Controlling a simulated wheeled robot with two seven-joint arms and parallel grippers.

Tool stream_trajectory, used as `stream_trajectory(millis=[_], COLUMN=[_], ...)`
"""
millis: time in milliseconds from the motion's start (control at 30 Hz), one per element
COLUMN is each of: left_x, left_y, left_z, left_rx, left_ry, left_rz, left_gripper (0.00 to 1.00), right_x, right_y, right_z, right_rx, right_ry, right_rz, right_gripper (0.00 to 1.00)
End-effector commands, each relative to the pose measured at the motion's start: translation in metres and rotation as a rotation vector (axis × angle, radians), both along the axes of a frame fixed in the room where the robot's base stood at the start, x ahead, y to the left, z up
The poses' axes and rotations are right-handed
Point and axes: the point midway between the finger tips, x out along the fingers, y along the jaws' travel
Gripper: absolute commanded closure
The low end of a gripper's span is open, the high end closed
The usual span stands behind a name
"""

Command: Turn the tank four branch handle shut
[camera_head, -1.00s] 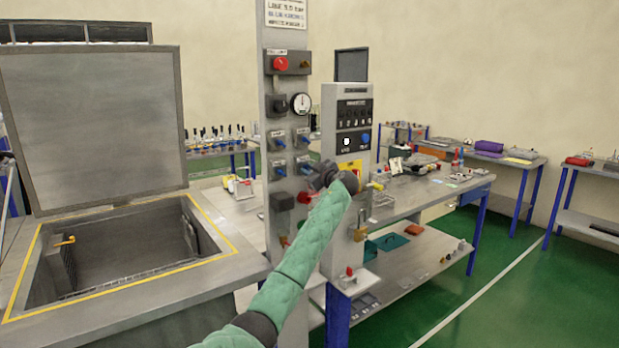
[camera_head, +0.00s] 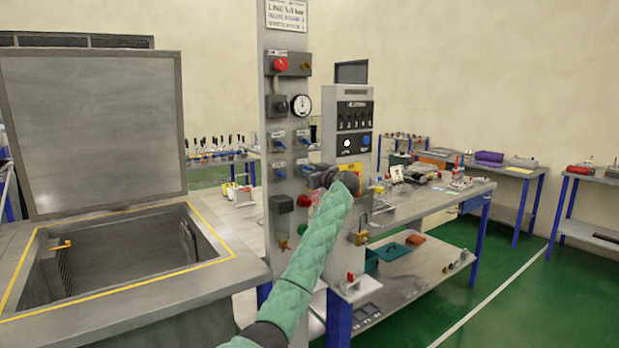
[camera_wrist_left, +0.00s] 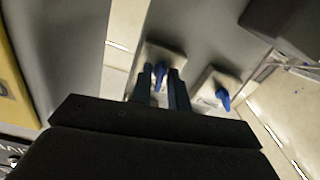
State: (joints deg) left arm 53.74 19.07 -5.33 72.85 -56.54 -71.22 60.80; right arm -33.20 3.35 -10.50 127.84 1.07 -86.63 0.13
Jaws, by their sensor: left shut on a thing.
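A grey upright panel (camera_head: 277,215) carries several blue branch handles, such as the upper left one (camera_head: 279,146) and upper right one (camera_head: 303,143). My left gripper (camera_head: 312,172), on the green-sleeved arm, is at the lower right handle of this group. In the left wrist view its two fingers are shut on a blue handle (camera_wrist_left: 160,72) on a pale square base. A second blue handle (camera_wrist_left: 223,98) stands free to the right, apart from the fingers. The handle labels are too small to read. My right gripper is not in view.
A red knob (camera_head: 281,64) and a round gauge (camera_head: 301,105) sit higher on the panel. A control box (camera_head: 354,105) stands close to the right. An open-lidded tank (camera_head: 120,290) is at the left, a workbench (camera_head: 420,204) at the right.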

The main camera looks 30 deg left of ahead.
Motion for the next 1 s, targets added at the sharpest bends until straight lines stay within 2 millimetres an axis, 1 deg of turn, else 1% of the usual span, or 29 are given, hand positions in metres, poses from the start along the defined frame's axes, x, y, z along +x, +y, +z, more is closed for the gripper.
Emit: stream_trajectory(millis=[33, 200, 300, 433, 567, 867, 1000], left_x=[0.000, 0.000, 0.000, 0.000, 0.000, 0.000, 0.000], left_y=[-0.001, -0.001, 0.000, 0.000, 0.000, 0.000, 0.000], left_z=[-0.005, -0.004, -0.003, -0.003, -0.002, -0.001, 0.000], left_rx=[0.010, 0.069, 0.106, 0.153, 0.199, 0.293, 0.324], left_ry=[0.029, 0.169, 0.258, 0.372, 0.486, 0.709, 0.784], left_rz=[0.000, 0.000, 0.001, 0.001, 0.000, 0.000, 0.000], left_gripper=[1.00, 1.00, 1.00, 1.00, 1.00, 1.00, 1.00], right_x=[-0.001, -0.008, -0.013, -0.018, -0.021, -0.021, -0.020], right_y=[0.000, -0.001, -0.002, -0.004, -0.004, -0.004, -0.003], right_z=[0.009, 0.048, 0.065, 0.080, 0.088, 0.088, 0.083], right_rx=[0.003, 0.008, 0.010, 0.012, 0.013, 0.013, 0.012], right_ry=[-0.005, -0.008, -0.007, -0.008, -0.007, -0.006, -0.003], right_rz=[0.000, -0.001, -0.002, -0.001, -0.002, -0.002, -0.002], right_gripper=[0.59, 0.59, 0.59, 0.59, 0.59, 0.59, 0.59])
